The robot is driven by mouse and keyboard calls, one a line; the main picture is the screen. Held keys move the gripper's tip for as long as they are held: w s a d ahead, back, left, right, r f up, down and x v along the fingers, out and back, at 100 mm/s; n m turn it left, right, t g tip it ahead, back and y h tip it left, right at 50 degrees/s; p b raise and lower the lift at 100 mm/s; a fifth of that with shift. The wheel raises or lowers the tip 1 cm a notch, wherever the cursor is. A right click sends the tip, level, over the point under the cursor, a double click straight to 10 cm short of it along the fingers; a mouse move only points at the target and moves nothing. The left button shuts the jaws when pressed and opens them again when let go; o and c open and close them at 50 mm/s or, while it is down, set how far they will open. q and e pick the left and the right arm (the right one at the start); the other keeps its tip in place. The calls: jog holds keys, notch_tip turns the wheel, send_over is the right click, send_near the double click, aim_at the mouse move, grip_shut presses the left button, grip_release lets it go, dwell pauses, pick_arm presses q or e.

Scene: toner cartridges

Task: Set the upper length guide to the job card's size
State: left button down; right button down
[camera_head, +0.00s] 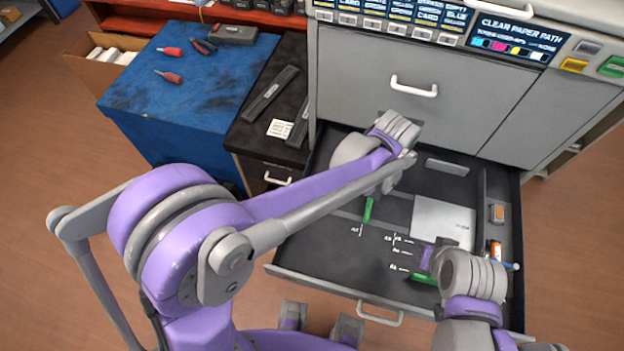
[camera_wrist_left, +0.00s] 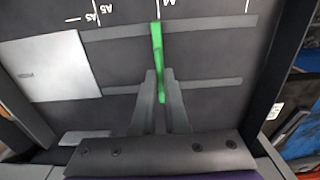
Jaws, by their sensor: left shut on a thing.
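The open drawer (camera_head: 340,270) is a dark paper tray with white size marks on its floor. A green guide (camera_head: 367,210) stands in it left of the white paper (camera_head: 443,220). My left gripper (camera_wrist_left: 160,88) is shut on this upper green guide (camera_wrist_left: 157,50) in the left wrist view; the guide's far end lies by a white tick line. A second green guide (camera_head: 424,279) is near the drawer's front right, partly hidden by my right gripper (camera_head: 428,262), whose fingers are not clear. A small white card (camera_head: 281,128) lies on the black counter; its text is unreadable.
The grey printer front (camera_head: 400,60) with a white handle rises behind the drawer. A blue-topped cabinet (camera_head: 190,80) with red-handled tools stands at the left. Small items, one an orange and white tube (camera_head: 495,250), lie in the drawer's right side compartment.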

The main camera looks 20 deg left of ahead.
pick_arm(q)
jog(key=shift+s+d, duration=0.15)
jog(key=shift+d, duration=3.7)
jog(key=c, duration=1.1)
grip_release()
jog(key=shift+a, duration=0.1)
pick_arm(e)
jog(key=shift+s+f, duration=0.1)
jog(key=shift+f, duration=0.2)
